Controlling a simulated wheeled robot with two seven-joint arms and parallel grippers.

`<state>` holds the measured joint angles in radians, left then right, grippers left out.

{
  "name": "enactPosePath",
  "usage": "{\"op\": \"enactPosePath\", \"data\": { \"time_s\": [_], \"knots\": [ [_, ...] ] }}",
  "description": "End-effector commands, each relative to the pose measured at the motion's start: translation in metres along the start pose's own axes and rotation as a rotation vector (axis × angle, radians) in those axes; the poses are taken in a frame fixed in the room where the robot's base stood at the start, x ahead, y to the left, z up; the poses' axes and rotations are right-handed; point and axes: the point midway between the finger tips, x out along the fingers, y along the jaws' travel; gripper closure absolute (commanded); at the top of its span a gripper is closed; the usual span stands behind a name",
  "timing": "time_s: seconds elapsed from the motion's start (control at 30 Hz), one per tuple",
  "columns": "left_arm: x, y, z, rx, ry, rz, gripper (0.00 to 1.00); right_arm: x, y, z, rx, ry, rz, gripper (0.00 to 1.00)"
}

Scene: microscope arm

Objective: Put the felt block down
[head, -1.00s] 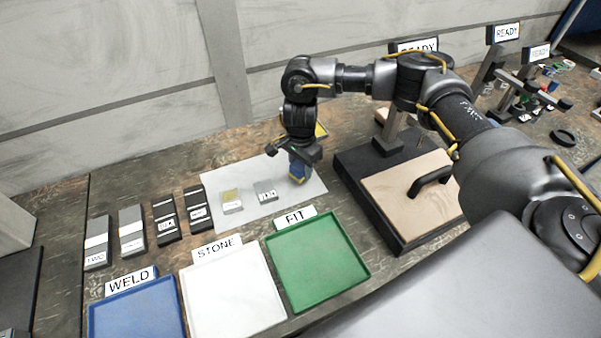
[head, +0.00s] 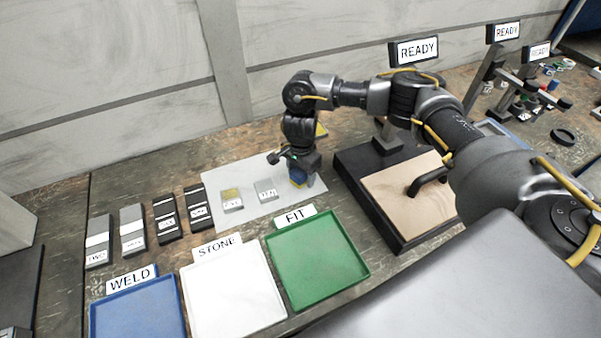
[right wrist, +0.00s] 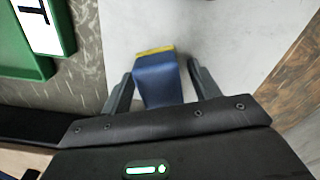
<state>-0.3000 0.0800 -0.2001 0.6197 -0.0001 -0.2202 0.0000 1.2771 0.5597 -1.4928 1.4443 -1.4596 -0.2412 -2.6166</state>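The felt block is blue with a yellow edge (right wrist: 158,78). It stands on the white sheet (head: 228,180), between the fingers of my right gripper (right wrist: 160,80). In the right wrist view, the fingers are on both sides of the block with narrow gaps, so the gripper looks open around it. In the head view, the block (head: 298,178) shows low under the right gripper, partly hidden by it. My left gripper is not in view.
Two small labelled blocks, one yellow-topped (head: 231,198) and one grey (head: 266,189), lie on the sheet to the left. The green FIT tray (head: 318,290) is in front. A dark-based stand with a tan plate (head: 400,205) is close on the right.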

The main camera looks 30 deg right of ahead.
Motion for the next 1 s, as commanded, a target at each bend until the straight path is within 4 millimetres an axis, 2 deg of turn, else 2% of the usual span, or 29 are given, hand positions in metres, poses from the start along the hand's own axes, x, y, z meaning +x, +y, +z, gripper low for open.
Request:
{"op": "enactPosePath", "data": {
  "time_s": [0.23,0.37,0.47,0.8,1.0],
  "knots": [
    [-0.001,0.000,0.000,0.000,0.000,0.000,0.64,-0.001,0.000,0.000,0.000,0.000,0.000,0.39],
    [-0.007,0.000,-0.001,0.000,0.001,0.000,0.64,-0.008,0.000,0.000,0.000,0.000,-0.001,0.39],
    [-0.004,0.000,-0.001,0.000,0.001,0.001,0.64,-0.022,-0.002,-0.001,-0.003,0.002,-0.006,0.39],
    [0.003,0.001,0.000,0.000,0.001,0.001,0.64,-0.090,-0.002,-0.001,-0.002,0.003,-0.006,0.39],
    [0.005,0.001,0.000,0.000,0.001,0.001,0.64,-0.116,-0.001,-0.001,0.000,0.001,-0.002,0.39]
  ]
}}
